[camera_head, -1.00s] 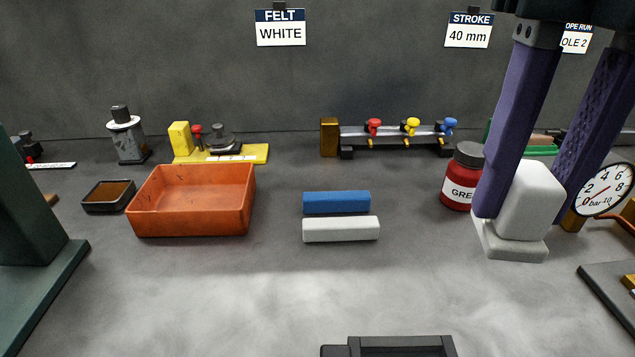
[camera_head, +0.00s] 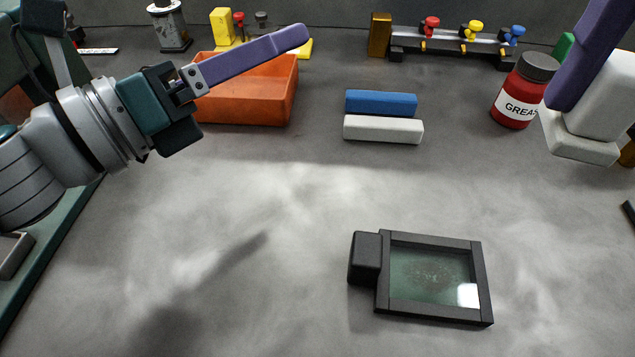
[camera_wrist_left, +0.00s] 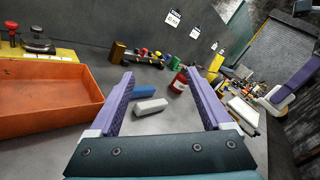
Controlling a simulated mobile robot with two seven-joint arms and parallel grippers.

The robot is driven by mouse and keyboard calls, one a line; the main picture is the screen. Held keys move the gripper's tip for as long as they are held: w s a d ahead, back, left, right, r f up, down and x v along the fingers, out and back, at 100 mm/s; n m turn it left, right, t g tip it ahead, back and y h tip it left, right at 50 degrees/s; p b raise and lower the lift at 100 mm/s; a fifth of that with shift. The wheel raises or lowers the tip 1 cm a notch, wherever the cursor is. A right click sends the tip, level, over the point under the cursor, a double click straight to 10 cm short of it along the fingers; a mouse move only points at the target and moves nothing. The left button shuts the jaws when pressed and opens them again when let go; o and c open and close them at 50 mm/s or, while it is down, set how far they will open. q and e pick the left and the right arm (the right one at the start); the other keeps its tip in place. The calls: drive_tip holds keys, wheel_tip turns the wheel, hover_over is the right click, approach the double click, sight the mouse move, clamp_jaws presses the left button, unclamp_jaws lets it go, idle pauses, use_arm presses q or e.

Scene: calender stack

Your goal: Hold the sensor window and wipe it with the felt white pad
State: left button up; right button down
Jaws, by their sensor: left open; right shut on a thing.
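The sensor window (camera_head: 430,278) lies flat on the bench at lower middle in the head view. It has a dark frame, a block on its left side and a smudged greenish pane. My left gripper (camera_wrist_left: 165,88) is open and empty, well up and left of the window. In the head view one purple finger of the left gripper (camera_head: 297,36) shows in front of the orange tray. My right gripper (camera_head: 598,108) is shut on a white pad (camera_head: 583,148) with a thick block-shaped grip, at the right edge. It is apart from the window.
A blue bar (camera_head: 381,103) and a white bar (camera_head: 383,129) lie side by side behind the window. The orange tray (camera_head: 262,112) stands behind left, a red grease jar (camera_head: 520,95) behind right. The bench around the window is clear.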

use_arm(q)
drive_tip(key=s+d+f+m+g+h, duration=0.2)
drive_tip(key=s+f+m+g, duration=0.2)
drive_tip(key=m+g, duration=0.3)
drive_tip(key=m+g+y, duration=0.2)
drive_tip(key=m+g, duration=0.5)
drive_tip(key=m, duration=0.3)
approach(350, 256)
drive_tip(key=shift+w+a+r, duration=0.25)
drive_tip(key=shift+a+r, duration=0.1)
drive_tip(key=shift+a, duration=0.2)
drive_tip(key=shift+w+a+r, duration=0.2)
drive_tip(key=shift+a+r, duration=0.15)
drive_tip(key=shift+a, duration=0.2)
drive_tip(key=shift+s+d+f, duration=0.1)
drive_tip(key=shift+s, duration=0.1)
drive_tip(key=shift+g, duration=0.3)
drive_tip(key=x, duration=1.1)
drive_tip(key=shift+d+f, duration=0.15)
drive_tip(key=shift+d, duration=0.1)
drive_tip(key=shift+c, duration=0.2)
clamp_jaws()
